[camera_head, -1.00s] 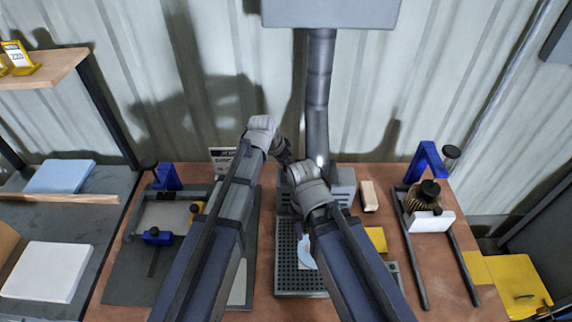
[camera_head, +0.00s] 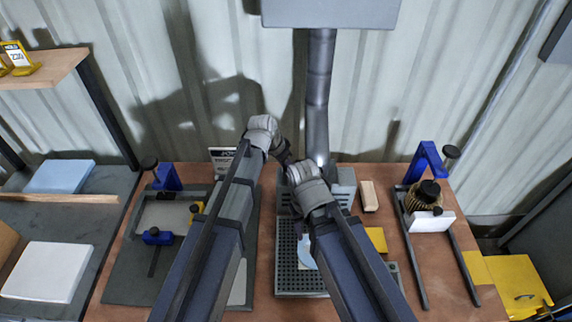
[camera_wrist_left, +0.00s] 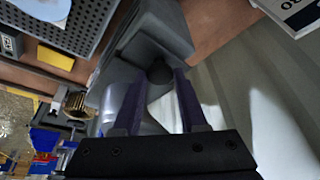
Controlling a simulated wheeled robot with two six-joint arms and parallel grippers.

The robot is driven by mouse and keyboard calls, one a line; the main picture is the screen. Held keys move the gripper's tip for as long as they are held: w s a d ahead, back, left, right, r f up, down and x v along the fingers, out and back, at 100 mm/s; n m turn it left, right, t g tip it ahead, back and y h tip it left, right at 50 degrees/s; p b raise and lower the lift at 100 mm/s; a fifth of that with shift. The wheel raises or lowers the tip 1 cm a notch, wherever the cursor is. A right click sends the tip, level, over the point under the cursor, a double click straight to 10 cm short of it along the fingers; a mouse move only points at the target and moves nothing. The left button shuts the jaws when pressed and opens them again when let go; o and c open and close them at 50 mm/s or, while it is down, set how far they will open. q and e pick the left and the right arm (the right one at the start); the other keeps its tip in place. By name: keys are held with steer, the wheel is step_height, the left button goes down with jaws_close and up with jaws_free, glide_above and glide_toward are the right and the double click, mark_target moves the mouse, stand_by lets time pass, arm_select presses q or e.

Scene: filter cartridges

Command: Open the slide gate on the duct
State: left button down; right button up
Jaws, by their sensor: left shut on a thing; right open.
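The silver duct (camera_head: 318,90) runs down the wall from a grey box to a grey unit on the table. Its shiny surface also shows in the left wrist view (camera_wrist_left: 112,98). There, a dark round knob (camera_wrist_left: 160,72) sits between the purple fingertips of my left gripper (camera_wrist_left: 158,80), which is shut on it. In the head view my left gripper (camera_head: 287,160) is beside the duct's lower end, partly hidden by my arms. The gate plate itself cannot be made out. My right gripper (camera_head: 301,230) is open and points down over the perforated tray, partly hidden by its arm.
The perforated tray (camera_head: 287,280) holds a pale disc (camera_head: 306,252). A wooden block (camera_head: 369,196) lies right of the grey unit (camera_head: 347,192). A blue-clamped fixture (camera_head: 163,213) stands left. Another with a brown ribbed cartridge (camera_head: 424,196) stands right. A sign (camera_head: 222,157) stands behind my left arm.

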arm_select(q)
steer(key=a, duration=0.8)
steer(key=shift+c, duration=2.2)
jaws_free()
steer(key=p+v, duration=0.7)
steer(key=v, duration=0.1)
steer(key=shift+f, duration=0.1)
